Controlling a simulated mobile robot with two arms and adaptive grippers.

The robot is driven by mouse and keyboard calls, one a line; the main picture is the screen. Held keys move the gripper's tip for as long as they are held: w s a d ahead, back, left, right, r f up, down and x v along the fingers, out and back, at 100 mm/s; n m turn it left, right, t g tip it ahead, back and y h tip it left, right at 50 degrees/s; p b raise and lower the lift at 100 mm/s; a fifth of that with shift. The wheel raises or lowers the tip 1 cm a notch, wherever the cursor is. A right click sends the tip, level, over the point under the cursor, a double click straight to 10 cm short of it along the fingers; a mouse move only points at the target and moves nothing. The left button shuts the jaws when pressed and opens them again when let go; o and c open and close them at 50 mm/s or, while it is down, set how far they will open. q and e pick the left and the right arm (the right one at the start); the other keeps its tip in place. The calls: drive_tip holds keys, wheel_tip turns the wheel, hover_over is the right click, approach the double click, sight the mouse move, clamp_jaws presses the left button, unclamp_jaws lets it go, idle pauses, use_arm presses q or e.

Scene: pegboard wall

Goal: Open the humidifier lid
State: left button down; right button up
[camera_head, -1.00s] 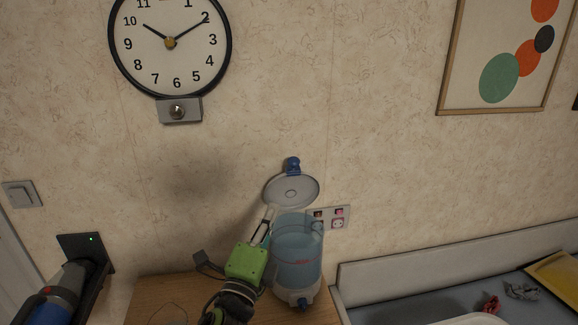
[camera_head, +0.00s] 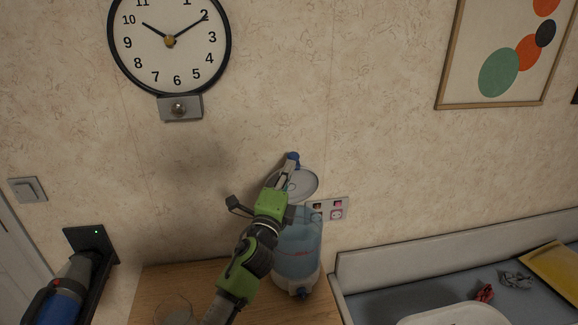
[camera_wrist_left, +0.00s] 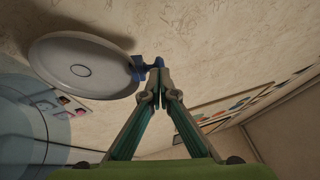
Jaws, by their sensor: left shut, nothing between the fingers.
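The humidifier has a clear bluish tank (camera_head: 300,245) on a white base with a blue knob. Its round pale lid (camera_head: 307,184) stands raised and tilted up above the tank toward the wall, and shows as a disc in the left wrist view (camera_wrist_left: 75,62). A blue knob (camera_head: 294,156) is at the lid's upper edge; it also shows in the left wrist view (camera_wrist_left: 139,68). My left gripper (camera_head: 289,168) is shut and empty, its fingertips (camera_wrist_left: 160,92) close by the blue knob. Contact is unclear. My arm hides part of the lid and tank. My right gripper is out of view.
The humidifier stands on a wooden table (camera_head: 155,285) against the wall. A socket panel (camera_head: 337,209) is just right of the tank. A wall holder (camera_head: 92,243) with a blue-grey device is at the left. A grey counter (camera_head: 390,290) lies to the right.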

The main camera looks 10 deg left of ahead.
use_arm(q)
drive_tip(key=shift+w, duration=0.25)
drive_tip(key=shift+w+r, duration=0.1)
drive_tip(key=w, duration=0.1)
drive_tip(key=w+a+b, duration=0.1)
drive_tip(key=w, duration=0.1)
drive_tip(key=w+r+b, duration=0.1)
drive_tip(key=w, duration=0.1)
drive_tip(key=shift+w+a+r, duration=0.1)
drive_tip(key=shift+w+a, duration=0.1)
drive_tip(key=shift+a, duration=0.2)
drive_tip(key=shift+a+r, duration=0.15)
drive_tip(key=shift+r, duration=0.4)
